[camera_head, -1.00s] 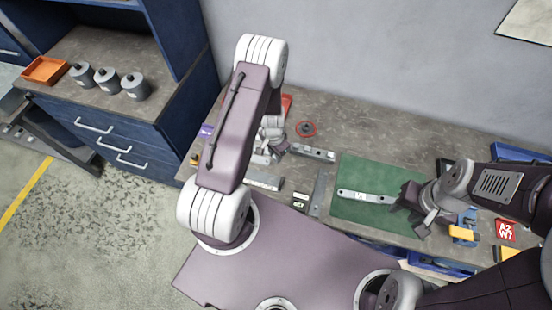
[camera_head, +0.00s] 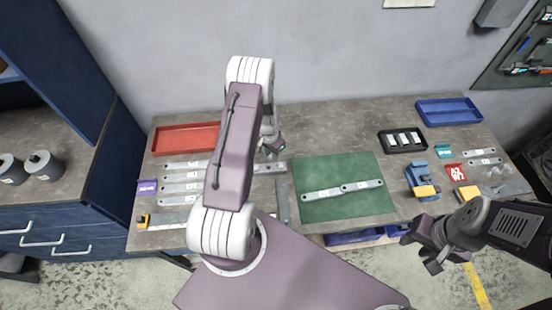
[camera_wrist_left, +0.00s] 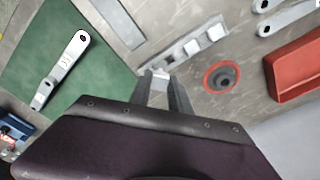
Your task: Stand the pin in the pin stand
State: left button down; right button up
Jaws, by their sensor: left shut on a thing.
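In the left wrist view my left gripper (camera_wrist_left: 160,90) is shut on a small pale piece (camera_wrist_left: 160,74), perhaps the pin; the fingers hide most of it. A red round disc with a dark raised centre (camera_wrist_left: 222,77), which looks like the pin stand, is on the table just right of the fingers, apart from them. In the head view the forearm largely covers my left gripper (camera_head: 270,147), and I cannot make out the disc. My right gripper (camera_head: 420,252) is open and empty at the table's front edge.
A green mat (camera_head: 315,208) with a galvanized bracket (camera_head: 345,190) lies mid-table. A grey strip with pale blocks (camera_wrist_left: 193,47) lies close to the left fingers. Red tray (camera_head: 185,138), black tray (camera_head: 383,139) and blue tray (camera_head: 447,112) stand further back.

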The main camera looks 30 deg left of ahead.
pick_arm(q)
jog(key=shift+w+a+f+b, duration=0.2)
jog(key=shift+a+f+b, duration=0.05)
jog(key=shift+f+b, duration=0.1)
jog(key=shift+s+a+f+n, duration=0.15)
jog(key=shift+a, duration=0.25)
jog(key=shift+s+a+f+n, duration=0.1)
jog(key=shift+s+a+n, duration=0.05)
jog(key=shift+a, duration=0.25)
jog(key=b, duration=0.3)
send_over(268, 165)
jog(key=s, duration=0.1)
jog(key=shift+s+d+f, duration=0.1)
jog(key=shift+d+f, duration=0.15)
jog(key=shift+f, duration=0.85)
jog(key=shift+s+d+f, duration=0.1)
jog(key=shift+d+f, duration=0.1)
jog(key=shift+f, duration=0.9)
jog(key=shift+b, duration=0.3)
jog(key=shift+f+b, duration=1.7)
jog(key=shift+b, duration=0.05)
jog(key=c, duration=1.1)
grip_release()
jog(key=shift+c, duration=0.2)
